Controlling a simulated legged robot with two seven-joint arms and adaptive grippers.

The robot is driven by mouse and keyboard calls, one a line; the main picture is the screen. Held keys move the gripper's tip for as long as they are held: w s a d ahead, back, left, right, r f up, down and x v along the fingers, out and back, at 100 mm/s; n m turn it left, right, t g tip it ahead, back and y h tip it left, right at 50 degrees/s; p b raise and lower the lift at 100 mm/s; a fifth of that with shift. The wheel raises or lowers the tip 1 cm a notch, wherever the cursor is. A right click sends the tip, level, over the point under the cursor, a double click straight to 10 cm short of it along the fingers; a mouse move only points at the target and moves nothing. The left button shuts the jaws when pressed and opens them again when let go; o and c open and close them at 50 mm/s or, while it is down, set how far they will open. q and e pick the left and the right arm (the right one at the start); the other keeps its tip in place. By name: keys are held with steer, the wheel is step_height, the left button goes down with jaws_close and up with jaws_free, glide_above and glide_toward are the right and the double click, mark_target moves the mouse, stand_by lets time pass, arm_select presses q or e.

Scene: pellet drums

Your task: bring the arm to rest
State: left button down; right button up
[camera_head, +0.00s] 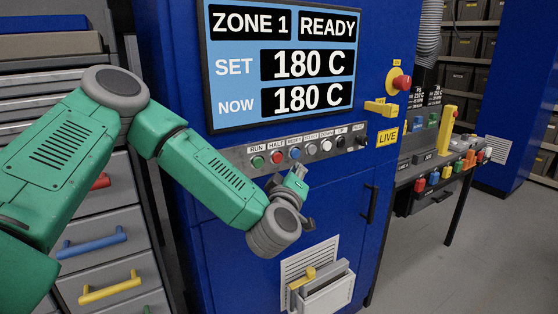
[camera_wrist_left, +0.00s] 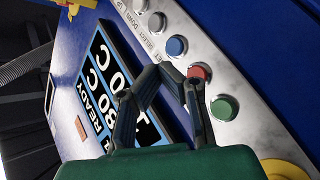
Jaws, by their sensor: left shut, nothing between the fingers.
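My left arm (camera_head: 215,175) comes in from the left in the head view and reaches across the front of a blue cabinet. My left gripper (camera_head: 298,177) is just below the button panel (camera_head: 238,156), partly hidden by its own wrist. In the left wrist view the gripper (camera_wrist_left: 165,72) is shut and empty. Its fingertips appear in front of the panel near the blue button (camera_wrist_left: 176,46) and the red button (camera_wrist_left: 200,72); I cannot tell whether they touch it. A green button (camera_wrist_left: 223,107) is beside them. My right gripper is not in view.
A display (camera_head: 280,62) above the panel reads ZONE 1 READY, SET 180 C, NOW 180 C. A red mushroom button (camera_head: 401,82) is at right. Grey drawers (camera_head: 100,240) stand at left, a bench (camera_head: 430,165) at right. Floor (camera_head: 440,260) at lower right is clear.

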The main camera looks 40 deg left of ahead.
arm_select(q)
steer(key=shift+f, duration=0.1)
steer(key=s+d+f+m+g+h+b, duration=0.1)
steer(key=s+d+f+m+g+h, duration=0.3)
steer(key=f, duration=0.6)
steer(key=s+d+f+m+g+h+b, duration=0.1)
steer(key=s+d+f+m+h, duration=0.15)
steer(key=s+d+f, duration=0.5)
steer(key=s+d+f+m+g+h+b, duration=0.1)
steer(key=s+d+f+m+g+h, duration=0.2)
steer(key=f, duration=0.8)
steer(key=s+a+f+m+g+b, duration=0.1)
steer(key=s+a+f+g, duration=0.1)
steer(key=s, duration=0.6)
steer(key=s+a+f+m+g+y+b, duration=0.1)
steer(key=s+a+f+m+g, duration=0.1)
steer(key=s+f, duration=0.4)
steer(key=s+a+f+m+g+y+b, duration=0.1)
steer(key=s+a+f+m+g, duration=0.1)
steer(key=s, duration=0.8)
step_height(320, 180, down, 3)
steer(key=a+g, duration=0.1)
steer(key=g, duration=0.1)
steer(key=shift+a+g, duration=0.15)
steer(key=shift+g, duration=0.25)
steer(key=shift+w+f+y, duration=0.15)
steer(key=shift+w+y, duration=0.05)
steer(key=shift+y, duration=0.05)
